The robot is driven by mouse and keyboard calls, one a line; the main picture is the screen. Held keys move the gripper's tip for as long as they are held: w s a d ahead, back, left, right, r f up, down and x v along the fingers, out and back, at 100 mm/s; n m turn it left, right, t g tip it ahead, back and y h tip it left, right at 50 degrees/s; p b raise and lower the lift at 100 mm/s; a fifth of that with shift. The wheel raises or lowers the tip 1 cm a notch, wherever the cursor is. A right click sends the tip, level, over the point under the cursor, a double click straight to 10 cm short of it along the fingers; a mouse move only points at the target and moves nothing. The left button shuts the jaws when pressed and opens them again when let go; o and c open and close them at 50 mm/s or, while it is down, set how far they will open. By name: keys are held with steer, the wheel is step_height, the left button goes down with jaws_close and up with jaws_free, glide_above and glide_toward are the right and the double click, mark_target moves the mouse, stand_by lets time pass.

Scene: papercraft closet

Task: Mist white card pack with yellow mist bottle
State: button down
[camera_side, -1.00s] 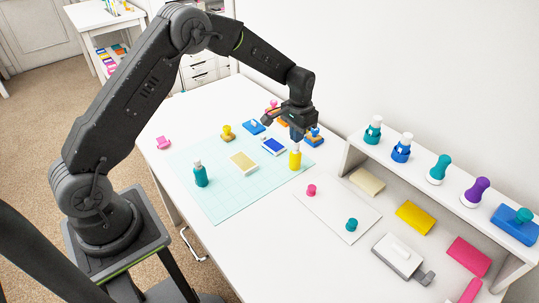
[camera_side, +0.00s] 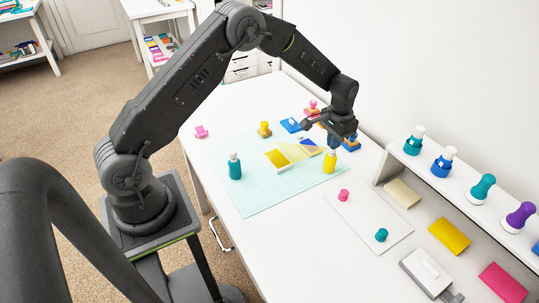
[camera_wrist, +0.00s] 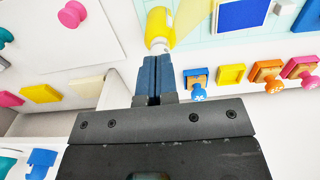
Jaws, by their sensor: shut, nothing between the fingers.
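The yellow mist bottle (camera_side: 329,161) stands upright at the mat's right edge; it also shows in the wrist view (camera_wrist: 160,24), with its white nozzle towards me. My gripper (camera_side: 333,145) is shut and empty, its blue fingertips at the bottle's top; it also shows in the wrist view (camera_wrist: 153,60). A pale yellow, see-through mist fan (camera_side: 296,151) spreads left from the bottle. Whether the fingers touch the nozzle is hard to tell.
A teal bottle (camera_side: 235,167) stands on the mat's left. Several stamps and ink pads sit behind my gripper. A shelf (camera_side: 463,203) lines the right. The mat's front (camera_side: 255,200) is clear.

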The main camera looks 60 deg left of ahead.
steer(key=shift+f, duration=0.2)
steer(key=shift+r, duration=0.95)
steer(key=s+d+r+t, duration=0.1)
steer(key=s+r, duration=0.2)
steer(key=r, duration=0.5)
steer(key=s+d+r+t, duration=0.1)
steer(key=s+r, duration=0.3)
steer(key=r, duration=0.4)
steer(key=s+d+r+t, duration=0.1)
steer(key=s+r, duration=0.2)
steer(key=s, duration=0.9)
steer(key=s+d+r+t, duration=0.2)
steer(key=s+r, duration=0.1)
steer(key=s, duration=1)
steer(key=shift+r+t, duration=0.25)
steer(key=shift+t, duration=0.05)
